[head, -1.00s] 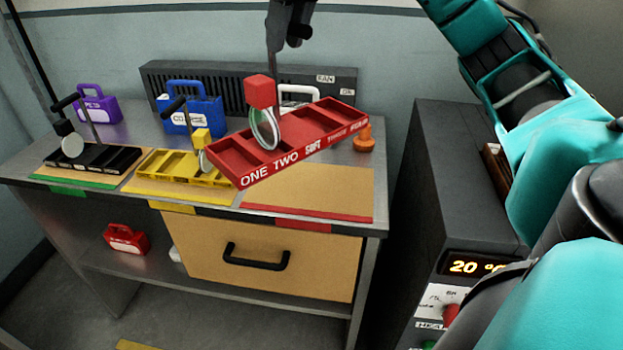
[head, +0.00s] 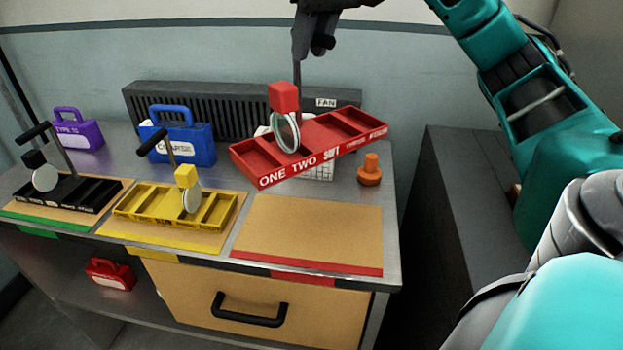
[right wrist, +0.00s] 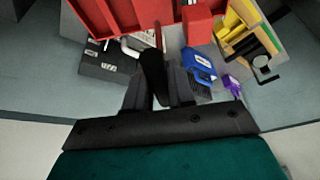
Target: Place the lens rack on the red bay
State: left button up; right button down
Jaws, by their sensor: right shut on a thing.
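The lens rack is a long red tray with compartments (head: 262,165) lettered "ONE TWO SOFT", with a red block and a round lens standing at its middle. My right gripper (head: 314,40) is above it, shut on its dark upright handle. The rack hangs in the air, slanting up to the right in the head view. In the right wrist view the rack (right wrist: 120,18) shows at the top, beyond the fingers (right wrist: 160,88). The red bay (head: 308,232) is a bare tan mat with a red front strip, in front of and below the rack. My left gripper is not in view.
A yellow rack (head: 150,207) stands on the yellow bay and a black rack (head: 75,192) on the green bay, both with upright handles. An orange knobbed piece (head: 370,172) stands behind the red bay. Blue (head: 190,145) and purple (head: 78,132) cases and a fan unit (head: 225,108) stand behind.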

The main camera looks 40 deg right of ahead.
aim_at(312, 135)
notch_tip(312, 135, down, 14)
jog(key=b, duration=0.3)
jog(key=shift+s+b, duration=0.1)
jog(key=shift+b, duration=0.3)
jog(key=shift+f, duration=0.6)
notch_tip(312, 135, down, 4)
jog(key=shift+b, duration=0.45)
jog(key=shift+f, duration=0.1)
jog(key=c, duration=1)
grip_release()
jog(key=shift+o, duration=0.2)
jog(key=p+v, duration=0.2)
jog(key=v, duration=1)
jog(key=shift+a, duration=0.1)
